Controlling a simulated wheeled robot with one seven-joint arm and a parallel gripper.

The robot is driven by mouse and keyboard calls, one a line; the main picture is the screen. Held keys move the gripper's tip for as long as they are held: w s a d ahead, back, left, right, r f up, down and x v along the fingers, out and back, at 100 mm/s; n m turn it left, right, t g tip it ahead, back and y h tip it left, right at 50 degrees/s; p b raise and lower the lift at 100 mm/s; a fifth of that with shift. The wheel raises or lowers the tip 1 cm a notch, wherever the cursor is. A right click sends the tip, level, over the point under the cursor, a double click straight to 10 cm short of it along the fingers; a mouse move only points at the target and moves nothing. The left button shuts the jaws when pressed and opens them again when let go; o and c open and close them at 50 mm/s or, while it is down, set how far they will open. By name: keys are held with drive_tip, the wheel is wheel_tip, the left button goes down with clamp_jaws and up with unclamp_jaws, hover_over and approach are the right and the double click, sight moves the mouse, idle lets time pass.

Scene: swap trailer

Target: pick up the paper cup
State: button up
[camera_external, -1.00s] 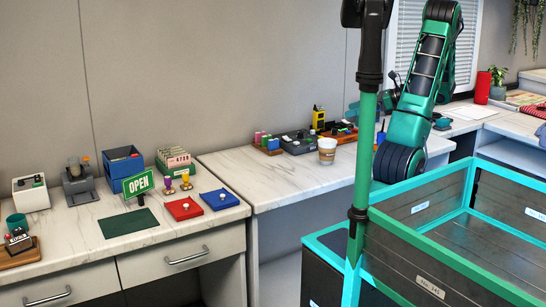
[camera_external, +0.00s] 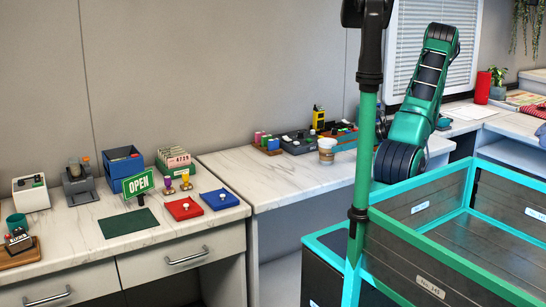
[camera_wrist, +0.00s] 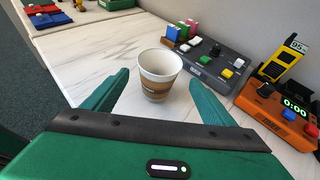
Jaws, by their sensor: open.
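The paper cup (camera_external: 327,151) is white with a brown band and stands upright on the marble-topped desk. In the wrist view the cup (camera_wrist: 159,76) is ahead of my gripper (camera_wrist: 157,92), near the middle between its two green fingers. The fingers are spread wide and the gripper is empty. Neither finger appears to touch the cup. In the external view my gripper is hidden behind my arm and the green pole, so its distance to the cup cannot be read there.
A grey button box (camera_wrist: 212,64) with coloured buttons stands close right of the cup. An orange timer box (camera_wrist: 277,112) and a yellow device (camera_wrist: 286,58) are farther right. Red (camera_external: 183,209) and blue (camera_external: 219,199) boxes lie on the left counter. The desk left of the cup is clear.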

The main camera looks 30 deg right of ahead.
sight(327, 147)
drive_tip(key=shift+x, duration=3.1)
drive_tip(key=shift+a+r, duration=0.1)
drive_tip(key=shift+r, duration=0.1)
drive_tip(key=c, duration=1.1)
